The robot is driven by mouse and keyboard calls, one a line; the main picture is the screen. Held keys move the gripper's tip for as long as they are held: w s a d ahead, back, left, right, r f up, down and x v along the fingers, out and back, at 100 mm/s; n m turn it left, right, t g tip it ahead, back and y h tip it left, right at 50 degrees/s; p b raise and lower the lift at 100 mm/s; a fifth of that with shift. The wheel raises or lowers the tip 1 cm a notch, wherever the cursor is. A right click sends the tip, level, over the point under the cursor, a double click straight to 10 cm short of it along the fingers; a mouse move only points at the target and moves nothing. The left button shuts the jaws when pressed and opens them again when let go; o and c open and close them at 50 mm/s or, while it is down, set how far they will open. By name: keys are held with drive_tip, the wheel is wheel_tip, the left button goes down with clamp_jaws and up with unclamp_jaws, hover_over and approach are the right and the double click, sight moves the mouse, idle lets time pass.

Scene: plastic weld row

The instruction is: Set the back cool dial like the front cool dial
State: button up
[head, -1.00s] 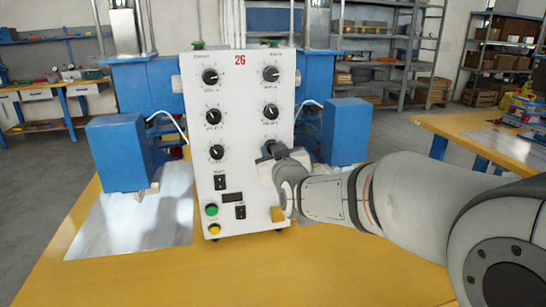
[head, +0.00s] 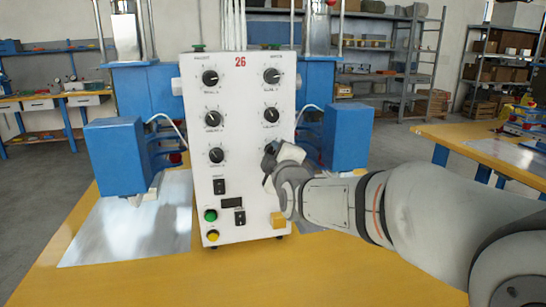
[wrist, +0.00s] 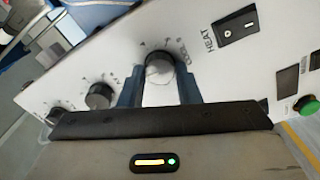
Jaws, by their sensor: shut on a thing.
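A white control panel (head: 243,130) carries two columns of black dials. The bottom dial of the left column (head: 216,155), the front cool dial by its place, is in clear sight; its exact pointer angle is too small to read. In the wrist view, my gripper's two fingers (wrist: 160,92) are closed on both sides of this back cool dial (wrist: 160,70). The word COOL is printed beside it. Its pointer is not clear.
A HEAT switch (wrist: 237,24) is close by the held dial. Two more dials (wrist: 100,95) line up on its other side. A green button (head: 211,215) and a yellow button (head: 213,235) are low on the panel. Blue machine blocks (head: 347,133) flank the panel.

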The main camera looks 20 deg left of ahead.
drive_tip(key=n, duration=0.4)
drive_tip(key=shift+f, duration=0.1)
drive_tip(key=shift+n, duration=1.7)
drive_tip(key=shift+f, duration=0.1)
drive_tip(key=o, duration=1)
drive_tip(key=shift+c, duration=0.2)
drive_tip(key=v, duration=0.8)
drive_tip(key=shift+p, duration=0.35)
